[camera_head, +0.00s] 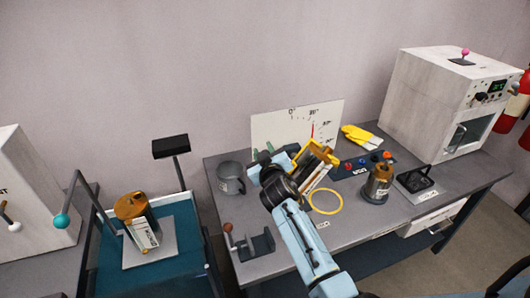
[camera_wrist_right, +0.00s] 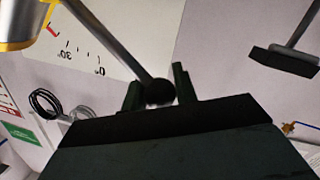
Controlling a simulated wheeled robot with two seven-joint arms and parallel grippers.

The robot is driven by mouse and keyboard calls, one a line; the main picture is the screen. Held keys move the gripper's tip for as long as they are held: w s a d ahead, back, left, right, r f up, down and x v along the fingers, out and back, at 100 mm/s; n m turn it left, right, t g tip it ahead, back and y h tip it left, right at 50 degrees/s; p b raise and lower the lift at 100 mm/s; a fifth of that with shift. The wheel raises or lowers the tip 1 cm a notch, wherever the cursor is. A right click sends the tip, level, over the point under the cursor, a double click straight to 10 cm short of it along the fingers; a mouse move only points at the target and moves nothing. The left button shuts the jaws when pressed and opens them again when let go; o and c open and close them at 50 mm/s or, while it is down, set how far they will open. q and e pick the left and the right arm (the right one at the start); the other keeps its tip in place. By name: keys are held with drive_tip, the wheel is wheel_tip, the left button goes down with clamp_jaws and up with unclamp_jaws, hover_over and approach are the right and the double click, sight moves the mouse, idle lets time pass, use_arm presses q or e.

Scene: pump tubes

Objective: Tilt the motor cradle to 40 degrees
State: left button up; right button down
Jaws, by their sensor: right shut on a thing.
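My right gripper (camera_head: 264,153) is at the cradle's left side. In the right wrist view its fingers (camera_wrist_right: 158,88) close around a black ball knob (camera_wrist_right: 158,93) on the end of a grey rod (camera_wrist_right: 105,40). The rod runs up toward the yellow frame. The arm hides part of the cradle's lower left. My left gripper is not in view.
A white machine (camera_head: 430,100) stands at right, a teal cart (camera_head: 185,215) at left.

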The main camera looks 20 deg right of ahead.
drive_tip(key=shift+d+r, duration=0.35)
idle(0.3)
drive_tip(key=c, duration=1.1)
unclamp_jaws()
drive_tip(key=shift+f, duration=0.1)
drive_tip(key=shift+s+a, duration=0.1)
drive_tip(key=shift+s, duration=0.25)
drive_tip(key=v, duration=1.2)
drive_tip(key=shift+s, duration=0.35)
drive_tip(key=shift+a, duration=0.1)
